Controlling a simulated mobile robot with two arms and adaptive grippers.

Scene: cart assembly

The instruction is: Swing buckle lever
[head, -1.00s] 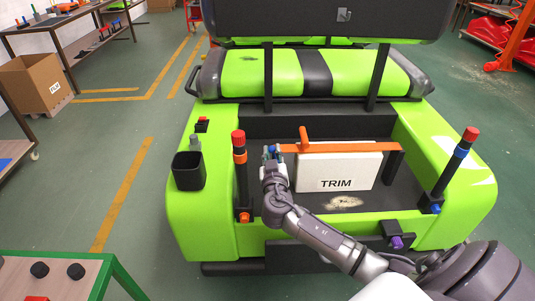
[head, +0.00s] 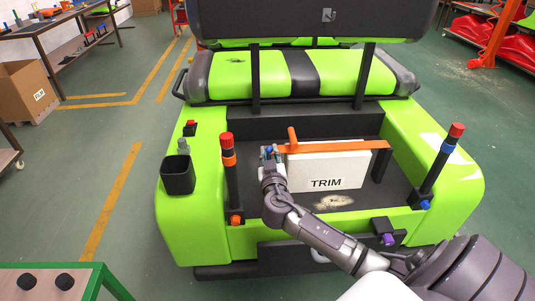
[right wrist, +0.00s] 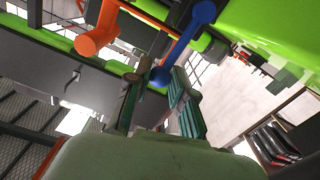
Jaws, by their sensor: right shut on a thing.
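An orange bar (head: 345,147) with an upright orange handle (head: 292,136) spans the cart's rear bed above the white TRIM box (head: 327,168). My right gripper (head: 269,153) is at the bar's left end. In the right wrist view a blue lever (right wrist: 185,40) with a round end reaches between the green-padded fingers of this gripper (right wrist: 160,97). The gripper is shut on the blue lever. The orange handle also shows there (right wrist: 98,33), left of the lever and clear of the fingers. My left gripper is out of view.
Two dark posts with red tops stand left (head: 229,170) and right (head: 440,165) of the bed. A black cup (head: 178,175) sits on the green left side of the cart. A green-framed table (head: 100,275) is at the lower left.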

